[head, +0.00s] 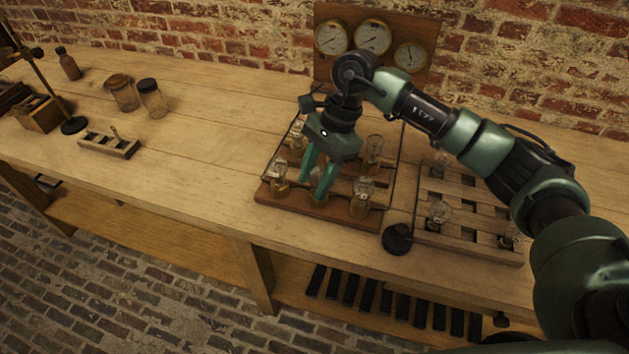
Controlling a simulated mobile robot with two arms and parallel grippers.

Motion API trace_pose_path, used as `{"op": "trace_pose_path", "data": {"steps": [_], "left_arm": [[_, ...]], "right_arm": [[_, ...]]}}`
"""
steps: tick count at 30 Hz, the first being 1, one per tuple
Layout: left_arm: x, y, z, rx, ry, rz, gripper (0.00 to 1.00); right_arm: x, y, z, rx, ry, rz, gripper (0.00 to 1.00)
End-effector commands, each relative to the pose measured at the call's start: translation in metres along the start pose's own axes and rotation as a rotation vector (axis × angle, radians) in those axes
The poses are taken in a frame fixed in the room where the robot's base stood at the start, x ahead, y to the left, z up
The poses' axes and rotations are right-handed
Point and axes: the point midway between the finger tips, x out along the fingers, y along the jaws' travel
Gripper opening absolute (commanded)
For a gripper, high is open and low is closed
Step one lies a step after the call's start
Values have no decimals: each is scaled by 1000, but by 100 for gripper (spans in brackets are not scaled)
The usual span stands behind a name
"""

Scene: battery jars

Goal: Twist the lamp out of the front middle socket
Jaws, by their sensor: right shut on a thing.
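The wooden socket board (343,215) stands on the bench with several glass lamps in brass sockets. My right gripper (316,190) reaches down from above at the front row, between the front left lamp (280,176) and the front right lamp (363,196). Its green fingers are shut on the front middle lamp, which they mostly hide. The brass front middle socket (318,198) shows just below the fingertips. I cannot tell whether the lamp still sits in it. A back right lamp (374,150) stands behind my fingers. My left gripper is not in view.
A slatted wooden rack (470,239) with a few lamps lies to the right, beside a black round base (397,238). Dials on a wooden panel (330,68) stand behind. Glass jars (152,99) stand at left. The bench between jars and board is clear.

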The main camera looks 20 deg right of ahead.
Motion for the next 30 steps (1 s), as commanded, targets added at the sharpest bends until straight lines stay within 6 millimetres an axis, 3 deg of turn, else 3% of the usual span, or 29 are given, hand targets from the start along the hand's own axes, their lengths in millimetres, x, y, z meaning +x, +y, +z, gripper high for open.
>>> {"op": "trace_pose_path", "data": {"steps": [18,30], "left_arm": [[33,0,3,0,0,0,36],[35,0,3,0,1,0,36]], "right_arm": [[2,3,-1,-281,0,115,0],[0,4,0,-323,-1,133,0]]}}
